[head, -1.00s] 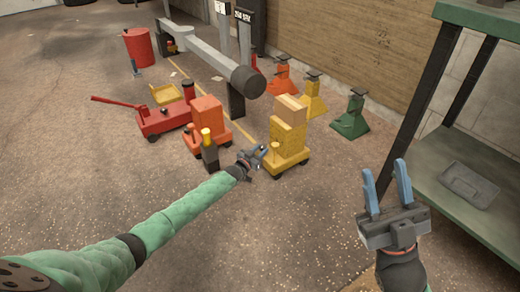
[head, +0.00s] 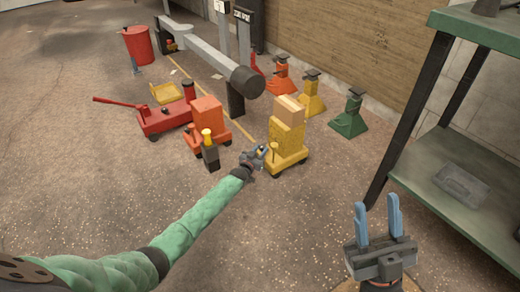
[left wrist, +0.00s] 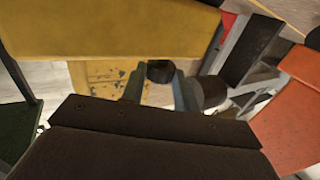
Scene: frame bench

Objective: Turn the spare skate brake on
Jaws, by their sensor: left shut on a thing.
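The yellow skate (head: 285,160) stands on the floor with yellow blocks (head: 288,130) and a tan carton stacked on it. My left gripper (head: 258,152) is at its near left side, shut on a small lever there. In the left wrist view, a dark round knob (left wrist: 160,70) shows between the fingertips, in front of the worn yellow deck (left wrist: 105,82); the lever's shaft is mostly hidden. I cannot tell the brake's position. My right gripper (head: 378,222) is open and empty, above the floor at the lower right.
The orange skate (head: 218,136) with an orange block and a dark yellow-topped post (head: 209,150) stand just left. A red floor jack (head: 165,118) is beyond. Coloured jack stands (head: 349,116) line the wall side. A green shelf (head: 470,180) is right. The foreground floor is clear.

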